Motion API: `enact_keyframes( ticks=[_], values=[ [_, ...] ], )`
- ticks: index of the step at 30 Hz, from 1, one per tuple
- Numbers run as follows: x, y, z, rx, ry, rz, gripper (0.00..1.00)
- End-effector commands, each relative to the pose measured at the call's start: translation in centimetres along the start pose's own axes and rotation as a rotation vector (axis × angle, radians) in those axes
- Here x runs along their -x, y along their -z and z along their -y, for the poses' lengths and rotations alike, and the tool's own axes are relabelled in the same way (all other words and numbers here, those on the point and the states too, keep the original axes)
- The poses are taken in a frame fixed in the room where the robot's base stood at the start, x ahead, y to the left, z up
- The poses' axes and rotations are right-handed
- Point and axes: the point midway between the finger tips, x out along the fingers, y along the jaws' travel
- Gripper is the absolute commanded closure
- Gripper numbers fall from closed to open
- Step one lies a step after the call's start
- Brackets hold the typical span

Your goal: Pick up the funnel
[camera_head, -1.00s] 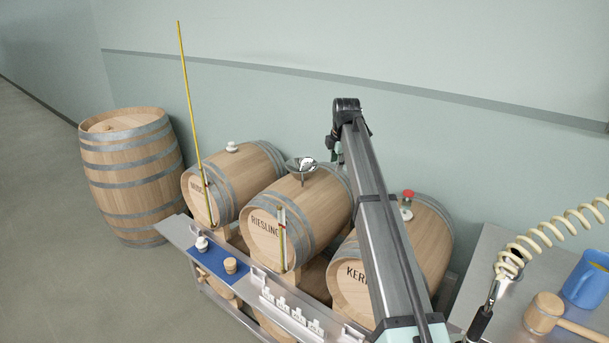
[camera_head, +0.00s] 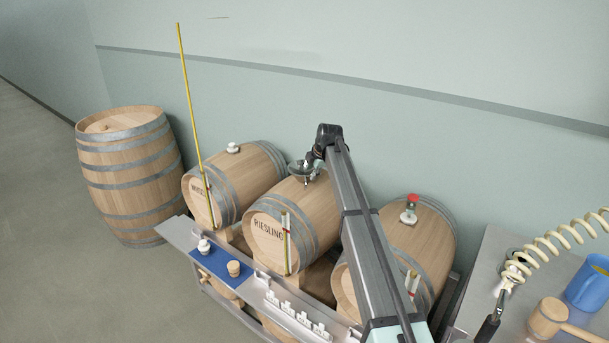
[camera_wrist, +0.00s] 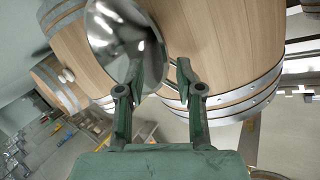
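The shiny metal funnel (camera_head: 297,170) stands on top of the middle barrel (camera_head: 275,215), which is marked RIESLING. In the wrist view the funnel's wide cone (camera_wrist: 122,38) fills the upper left, partly behind my left finger. Its thin stem seems to run down to the right between my fingers. My gripper (camera_wrist: 158,70) is open, with its two fingers spread apart close to the funnel. In the head view my gripper (camera_head: 311,160) is at the funnel's right side and partly covers it. I cannot tell whether a finger touches it.
A left barrel (camera_head: 235,180) has a white bung, and a right barrel (camera_head: 425,235) has a red-topped fitting. A tall yellow rod (camera_head: 190,100) rises at the left barrel. A steel shelf (camera_head: 215,262) runs in front. A bench at right holds a blue mug (camera_head: 588,285) and a mallet (camera_head: 546,316).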

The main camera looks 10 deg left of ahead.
Motion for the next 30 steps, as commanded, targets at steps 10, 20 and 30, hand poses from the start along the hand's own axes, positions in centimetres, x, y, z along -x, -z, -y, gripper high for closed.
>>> enact_keyframes(
  ticks=[10,20,30],
  values=[
    [-1.8,0.0,-0.1,0.000,0.002,0.000,0.64],
    [-5.8,0.0,0.1,0.000,0.001,0.000,0.64],
    [-6.0,0.0,0.2,0.000,0.000,0.001,0.99]
  ],
)
